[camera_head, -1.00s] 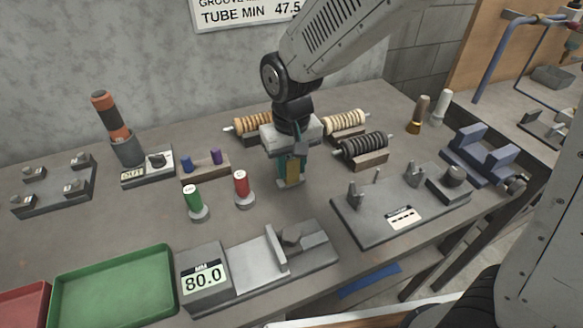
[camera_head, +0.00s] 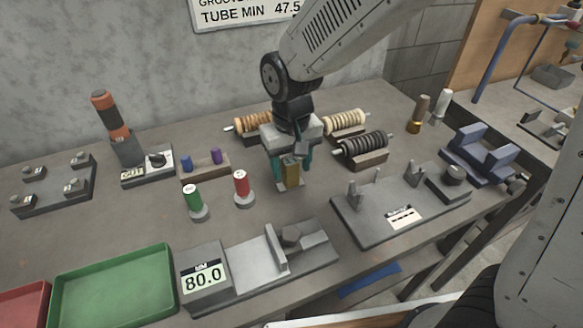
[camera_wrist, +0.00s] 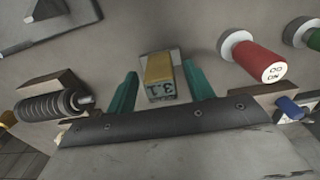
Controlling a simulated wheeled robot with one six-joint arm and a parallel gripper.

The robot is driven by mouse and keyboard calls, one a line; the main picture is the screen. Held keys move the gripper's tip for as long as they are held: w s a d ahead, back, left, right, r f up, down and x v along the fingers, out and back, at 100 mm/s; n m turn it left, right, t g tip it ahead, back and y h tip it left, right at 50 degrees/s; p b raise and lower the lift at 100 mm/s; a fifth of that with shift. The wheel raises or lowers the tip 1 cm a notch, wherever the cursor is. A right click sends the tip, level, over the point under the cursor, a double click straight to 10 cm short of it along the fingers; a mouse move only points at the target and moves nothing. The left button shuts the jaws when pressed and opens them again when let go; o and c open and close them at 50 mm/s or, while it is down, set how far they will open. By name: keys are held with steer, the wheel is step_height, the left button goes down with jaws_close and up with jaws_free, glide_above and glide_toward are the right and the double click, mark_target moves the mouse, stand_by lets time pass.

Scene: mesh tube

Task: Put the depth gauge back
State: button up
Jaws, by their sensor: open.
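The depth gauge (camera_head: 292,174) is a small yellow block on a pale grey foot, standing upright on the bench below my wrist. In the wrist view, the gauge (camera_wrist: 159,69) shows a display reading 3.1 on its top. My gripper (camera_head: 292,173) is open, with one teal finger on each side of the gauge. In the wrist view, the gripper (camera_wrist: 161,90) has a visible gap between each finger and the block. Whether the foot rests in a marked place is hidden.
Red (camera_head: 241,186) and green (camera_head: 193,199) capped plugs stand left of the gauge. Coil rollers on cradles, such as the dark one (camera_head: 364,147), lie behind and right. A grey fixture plate (camera_head: 375,222) and an 80.0 readout block (camera_head: 204,279) stand nearer the front.

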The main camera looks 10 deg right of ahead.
step_height(320, 180, up, 10)
steer(key=shift+r, duration=0.25)
steer(key=s+d+r+m, duration=0.1)
steer(key=s+d+r, duration=0.1)
steer(key=s+d, duration=0.35)
steer(key=s+d+r+m, duration=0.1)
steer(key=s+d+r, duration=0.2)
steer(key=d, duration=0.5)
steer(key=s+d+f+m+t, duration=0.1)
steer(key=s+d, duration=0.6)
steer(key=s, duration=0.3)
steer(key=shift+s+f, duration=0.2)
steer(key=shift+s, duration=0.15)
